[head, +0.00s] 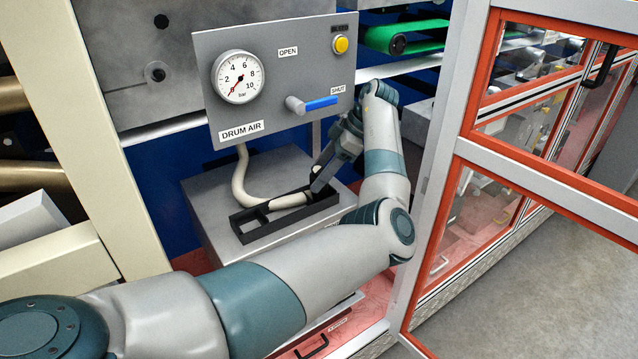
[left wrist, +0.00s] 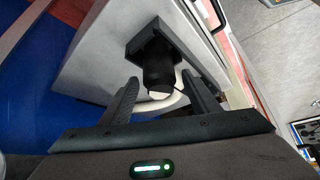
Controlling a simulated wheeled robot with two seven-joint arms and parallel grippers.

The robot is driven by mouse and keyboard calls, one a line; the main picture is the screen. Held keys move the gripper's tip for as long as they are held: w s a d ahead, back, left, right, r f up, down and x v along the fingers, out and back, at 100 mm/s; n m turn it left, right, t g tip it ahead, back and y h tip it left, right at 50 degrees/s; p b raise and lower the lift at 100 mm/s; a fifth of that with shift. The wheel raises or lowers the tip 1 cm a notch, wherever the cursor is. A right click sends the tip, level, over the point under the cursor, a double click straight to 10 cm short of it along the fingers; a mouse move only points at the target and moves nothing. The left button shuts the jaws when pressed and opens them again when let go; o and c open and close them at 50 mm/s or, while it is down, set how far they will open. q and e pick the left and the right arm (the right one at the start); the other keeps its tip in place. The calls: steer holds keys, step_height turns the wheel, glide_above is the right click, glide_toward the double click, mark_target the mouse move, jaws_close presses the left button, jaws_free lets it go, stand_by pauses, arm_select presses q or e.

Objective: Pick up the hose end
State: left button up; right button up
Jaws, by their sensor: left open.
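The pale hose (head: 240,185) hangs from the underside of the drum air panel and curves down into a black open tray (head: 247,237) on a grey box. The hose end lies in this tray, partly hidden behind my left gripper (head: 318,178) in the head view. In the left wrist view a dark cylindrical end piece (left wrist: 157,62) joins the pale hose (left wrist: 160,103). It shows between the two spread fingers of my left gripper (left wrist: 160,80), with gaps to both. The left gripper is open. My right gripper is in neither view.
The panel (head: 205,90) above carries a gauge (head: 238,77), a blue-handled valve (head: 320,103) and a yellow button (head: 341,44). An orange-framed glazed door (head: 440,165) stands close to the right of my left arm. The grey box top (head: 205,205) is clear around the tray.

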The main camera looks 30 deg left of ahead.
arm_select(q)
steer(key=shift+s+a+f, duration=0.1)
steer(key=shift+a+f, duration=0.05)
steer(key=shift+f, duration=0.2)
steer(key=shift+c, duration=0.5)
steer(key=c, duration=1)
steer(key=shift+c, duration=0.6)
steer(key=shift+r, duration=0.1)
